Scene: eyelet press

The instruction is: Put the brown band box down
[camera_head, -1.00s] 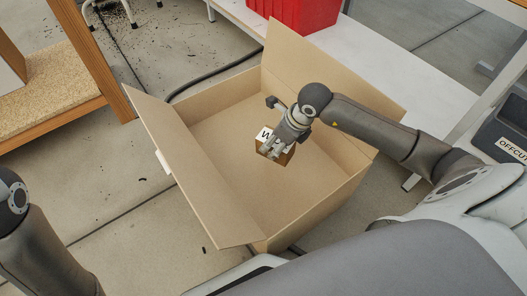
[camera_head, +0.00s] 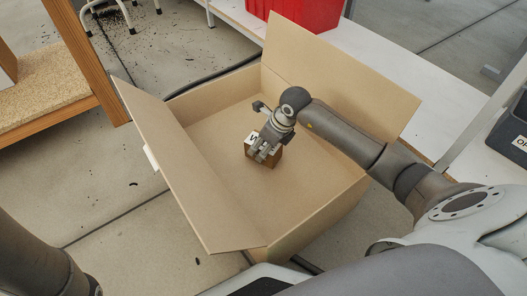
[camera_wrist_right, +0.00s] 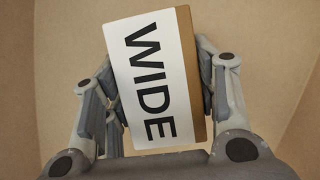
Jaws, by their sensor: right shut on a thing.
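The brown band box (camera_head: 276,159) is a small brown box with a white label, inside a large open cardboard carton (camera_head: 215,183). In the right wrist view the box (camera_wrist_right: 154,78) shows its label reading "WIDE" and a brown strip along its right side. My right gripper (camera_head: 264,153) is shut on it, with a finger on each side. The box is low in the carton, over its floor; I cannot tell whether it touches the floor. My left arm shows at the lower left, but its gripper is out of view.
The carton's flaps stand out at the left and the back right. The carton floor around the box looks clear. A red bin (camera_head: 309,12) sits on a white bench (camera_head: 380,60) behind. A dark bin (camera_head: 511,135) is at the right, and a wooden stand (camera_head: 45,95) at the left.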

